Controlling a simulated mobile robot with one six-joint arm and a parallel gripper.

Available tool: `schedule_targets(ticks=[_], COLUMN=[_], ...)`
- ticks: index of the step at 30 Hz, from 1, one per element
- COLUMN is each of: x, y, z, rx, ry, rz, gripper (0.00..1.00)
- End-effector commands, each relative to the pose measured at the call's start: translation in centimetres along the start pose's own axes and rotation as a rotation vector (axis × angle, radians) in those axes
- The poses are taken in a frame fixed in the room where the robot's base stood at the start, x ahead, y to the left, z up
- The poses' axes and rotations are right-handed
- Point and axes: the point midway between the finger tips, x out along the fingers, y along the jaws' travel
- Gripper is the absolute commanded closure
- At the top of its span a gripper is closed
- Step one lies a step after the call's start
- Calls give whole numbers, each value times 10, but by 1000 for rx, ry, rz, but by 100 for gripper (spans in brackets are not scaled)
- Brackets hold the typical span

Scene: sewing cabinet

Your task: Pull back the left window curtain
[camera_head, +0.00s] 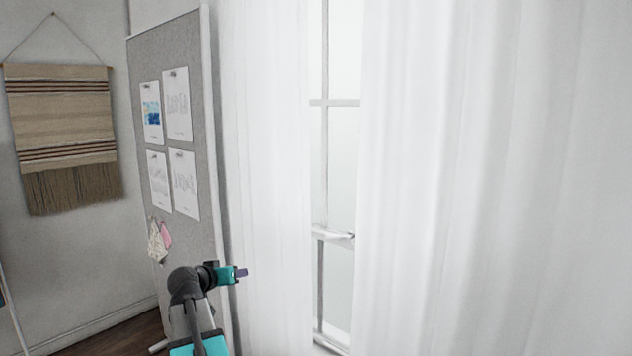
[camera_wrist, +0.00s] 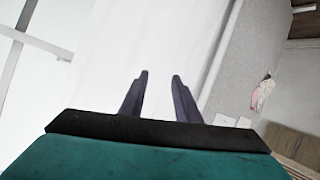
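The left window curtain (camera_head: 272,150) is a white sheer panel hanging over the left side of the window (camera_head: 336,180). Its right edge hangs near the middle of the picture, with a strip of bare window beside it. My gripper (camera_head: 243,272) is in front of the lower left part of this curtain in the head view. In the wrist view, the two dark fingers of my gripper (camera_wrist: 159,78) stand apart with nothing seen between them but the white curtain (camera_wrist: 130,45) behind. I cannot tell whether the fingertips touch the cloth.
The right curtain (camera_head: 480,170) covers the right side. A grey pinboard (camera_head: 200,80) with pinned papers stands close left of the left curtain and my arm. A woven hanging (camera_head: 62,125) is on the far left wall. Some wooden floor (camera_head: 130,335) shows at the lower left.

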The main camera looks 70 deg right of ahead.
Motion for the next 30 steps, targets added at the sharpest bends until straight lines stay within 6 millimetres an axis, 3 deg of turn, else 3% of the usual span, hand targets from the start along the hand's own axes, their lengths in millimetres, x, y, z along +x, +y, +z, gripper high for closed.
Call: schedule_targets(ticks=[1,6,15,21,30], x=[0,-9,-42,-60,-64], y=[20,83,194,235,244], z=[-24,-90,-188,-219,-224], rx=[30,117,247,290,298], ry=[32,138,317,384,398], rz=[25,100,227,273,282], gripper=[70,70,70,70,70])
